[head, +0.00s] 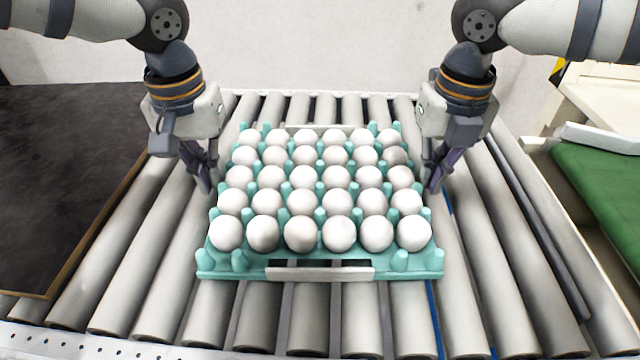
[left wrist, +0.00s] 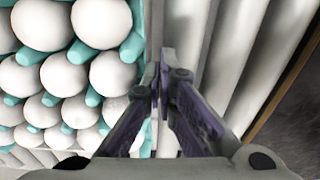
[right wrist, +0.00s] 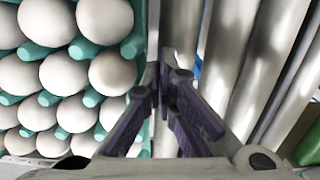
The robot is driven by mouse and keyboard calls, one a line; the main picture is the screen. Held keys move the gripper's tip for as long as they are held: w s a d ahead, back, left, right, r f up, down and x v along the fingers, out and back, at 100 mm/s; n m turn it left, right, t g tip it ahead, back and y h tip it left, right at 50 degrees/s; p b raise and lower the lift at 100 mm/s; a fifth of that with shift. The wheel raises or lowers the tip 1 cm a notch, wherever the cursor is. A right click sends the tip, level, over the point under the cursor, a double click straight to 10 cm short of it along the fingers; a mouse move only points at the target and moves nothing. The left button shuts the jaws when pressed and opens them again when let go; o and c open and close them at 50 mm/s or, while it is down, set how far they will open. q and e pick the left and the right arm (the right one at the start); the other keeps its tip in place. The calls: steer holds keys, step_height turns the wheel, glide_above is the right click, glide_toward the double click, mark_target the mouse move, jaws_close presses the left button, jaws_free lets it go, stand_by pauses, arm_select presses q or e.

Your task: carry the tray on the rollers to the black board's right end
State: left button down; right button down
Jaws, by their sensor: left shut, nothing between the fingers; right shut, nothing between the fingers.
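The teal tray (head: 425,266) full of white eggs stands on the rollers in the middle of the head view. It has a pale label on its near edge. The black board (head: 60,180) lies to the left of the rollers. My left gripper (head: 207,186) is shut and empty, pointing down beside the tray's left side. My right gripper (head: 434,184) is shut and empty beside the tray's right side. In the left wrist view the closed fingers (left wrist: 165,62) are by the tray edge (left wrist: 131,46); the right wrist view shows likewise. I cannot tell whether either touches the tray.
Grey rollers (head: 160,300) run under and around the tray, with bare ones in front and on both sides. A green surface (head: 605,195) with a pale frame lies at the right. A pale wall (head: 310,50) stands behind.

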arm_select(q)
steer(key=shift+d+r, duration=0.1)
steer(key=shift+d, duration=0.15)
arm_select(e)
steer(key=shift+a+r, duration=0.1)
steer(key=shift+a, duration=0.2)
